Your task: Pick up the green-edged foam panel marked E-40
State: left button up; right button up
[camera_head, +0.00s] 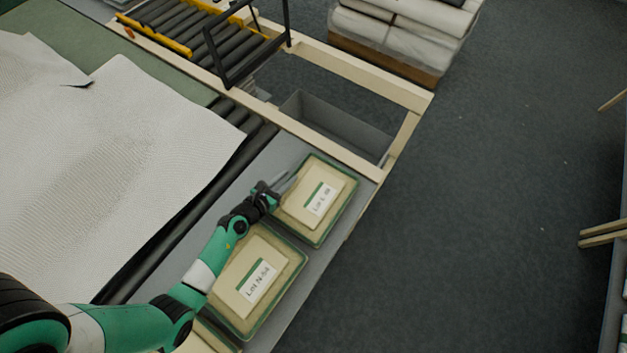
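Several cream foam panels with green edges lie in a row on a grey surface. The far panel (328,190) has a white label with a green band; its small print is hard to read and may say "Lot E-40". The middle panel (236,300) has a label that looks like "Lot N-64". A third panel (212,336) shows only partly at the bottom, its label hidden behind my arm. My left gripper (291,181) is over the far panel's left edge, its fingers apart with nothing between them. I cannot tell its height above the panel. My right gripper is out of view.
White quilted wadding (90,170) covers the table at left. Beyond the panels are a grey bin (335,125) in a wooden frame, a black metal frame (226,76) and a roller conveyor (190,35).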

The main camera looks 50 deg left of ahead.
aim_at(298, 167)
pick_arm(q)
jog(key=b+x, duration=0.1)
jog(key=x, duration=0.2)
jog(key=shift+w+a, duration=0.15)
jog(key=shift+w+a+f, duration=0.1)
jog(key=shift+w+f, duration=0.05)
jog(key=shift+w, duration=0.25)
grip_shut()
notch_tip(298, 167, up, 10)
jog(key=p, duration=0.7)
jog(key=shift+p, duration=0.4)
